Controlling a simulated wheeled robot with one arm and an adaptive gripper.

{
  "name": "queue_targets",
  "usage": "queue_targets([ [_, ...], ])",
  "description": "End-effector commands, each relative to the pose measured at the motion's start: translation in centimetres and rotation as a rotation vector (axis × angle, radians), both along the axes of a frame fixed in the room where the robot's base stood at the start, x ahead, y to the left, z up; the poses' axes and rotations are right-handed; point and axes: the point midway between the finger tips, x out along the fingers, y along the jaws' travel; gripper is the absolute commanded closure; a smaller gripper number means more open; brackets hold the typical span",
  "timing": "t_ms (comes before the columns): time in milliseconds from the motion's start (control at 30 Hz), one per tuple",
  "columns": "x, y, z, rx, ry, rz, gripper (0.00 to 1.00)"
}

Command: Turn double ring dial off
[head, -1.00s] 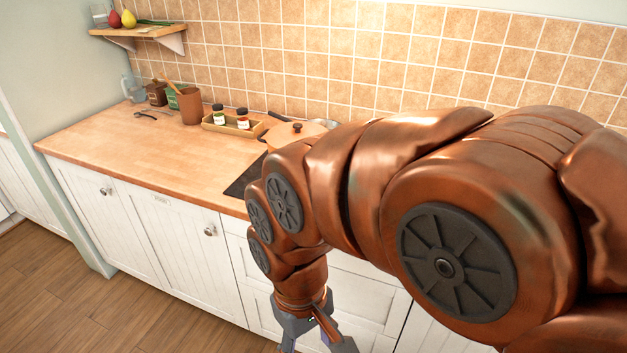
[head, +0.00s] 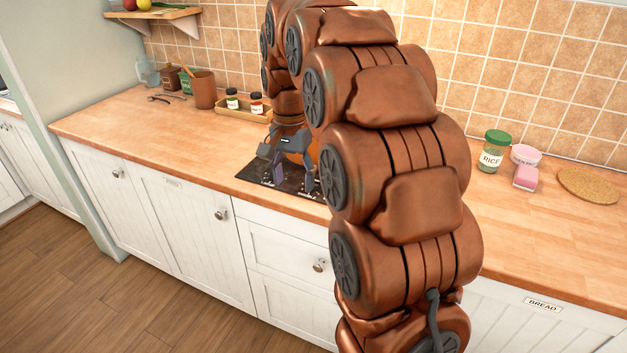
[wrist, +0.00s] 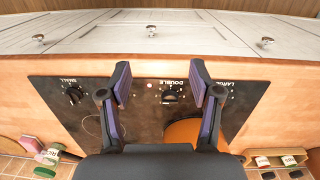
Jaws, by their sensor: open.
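The black cooktop (wrist: 60,125) fills the middle of the wrist view, its labels upside down. The double dial (wrist: 170,98), a dark knob labelled DOUBLE, lies between the finger lines, nearer the right finger. The small dial (wrist: 73,95) sits to the left. A LARGE label shows at right; its knob seems hidden by the right finger. My gripper (wrist: 160,72) is open and empty, with purple-padded fingers spread above the cooktop. In the head view my gripper (head: 288,168) points down over the cooktop (head: 258,172); the dials are mostly hidden there.
An orange pan (wrist: 182,132) sits on the cooktop close beside the double dial, partly behind my gripper. Jars in a tray (head: 240,111) stand behind left. A rice jar (head: 493,152) and pink items are at right. The left counter (head: 130,125) is mostly clear.

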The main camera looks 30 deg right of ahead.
Motion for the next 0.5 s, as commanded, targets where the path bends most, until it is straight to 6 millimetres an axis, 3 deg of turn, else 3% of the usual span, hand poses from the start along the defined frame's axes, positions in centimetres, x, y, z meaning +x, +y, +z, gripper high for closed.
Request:
queue_targets([
  [233, 5.7, -6.0, -1.3, -0.016, -0.024, -0.259, 0.36],
  [500, 8.8, -10.5, -2.5, -0.027, -0.040, -0.453, 0.36],
])
